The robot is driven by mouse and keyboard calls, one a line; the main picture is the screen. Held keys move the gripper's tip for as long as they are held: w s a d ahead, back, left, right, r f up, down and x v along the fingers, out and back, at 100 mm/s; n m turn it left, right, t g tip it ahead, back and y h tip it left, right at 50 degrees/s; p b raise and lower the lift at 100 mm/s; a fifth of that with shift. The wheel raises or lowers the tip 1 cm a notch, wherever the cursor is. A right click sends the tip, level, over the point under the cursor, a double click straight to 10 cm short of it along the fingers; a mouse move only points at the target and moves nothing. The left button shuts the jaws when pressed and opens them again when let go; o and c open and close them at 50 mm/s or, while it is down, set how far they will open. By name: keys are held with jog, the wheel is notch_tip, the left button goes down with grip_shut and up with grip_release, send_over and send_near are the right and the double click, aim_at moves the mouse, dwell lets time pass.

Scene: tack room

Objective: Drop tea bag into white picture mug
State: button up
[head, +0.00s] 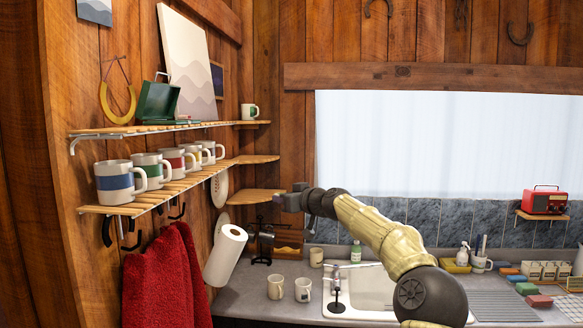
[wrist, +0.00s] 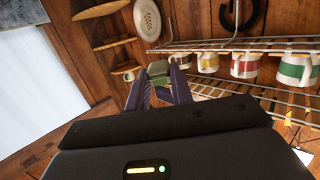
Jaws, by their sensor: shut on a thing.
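My gripper (head: 292,198) is raised in front of the wooden shelves, above the counter. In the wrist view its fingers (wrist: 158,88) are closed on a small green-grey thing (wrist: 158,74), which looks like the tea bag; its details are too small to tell. Two white mugs with small dark pictures, a left one (head: 275,287) and a right one (head: 303,290), stand upright on the counter below my gripper. Another white mug with a green picture (head: 249,111) stands on the upper shelf; it shows upside down in the wrist view (wrist: 128,76). The mugs' insides are hidden.
Several colour-banded mugs (head: 115,182) line the lower left shelf (head: 150,200). A dark stand (head: 264,240), a cream mug (head: 316,257) and the sink (head: 370,288) are near the counter mugs.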

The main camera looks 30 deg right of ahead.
jog(key=w+a+f+m+h+b, duration=0.1)
jog(key=w+a+f, duration=0.15)
jog(key=f, duration=0.75)
jog(key=w+a+f+m+h+b, duration=0.1)
jog(key=a+f+h, duration=0.15)
jog(key=f, duration=0.85)
jog(key=w+a+f+m+h+b, duration=0.15)
jog(key=a+f, duration=0.25)
jog(key=f, duration=0.6)
jog(key=s+a+f+y+b, duration=0.1)
jog(key=s+a+f, duration=0.5)
jog(key=a+f, duration=0.2)
jog(key=s+a+f+n+y+b, duration=0.1)
jog(key=s+a+f, duration=0.6)
jog(key=f, duration=0.4)
jog(key=shift+a+f, duration=0.2)
jog(key=shift+a, duration=0.65)
jog(key=shift+n, duration=0.25)
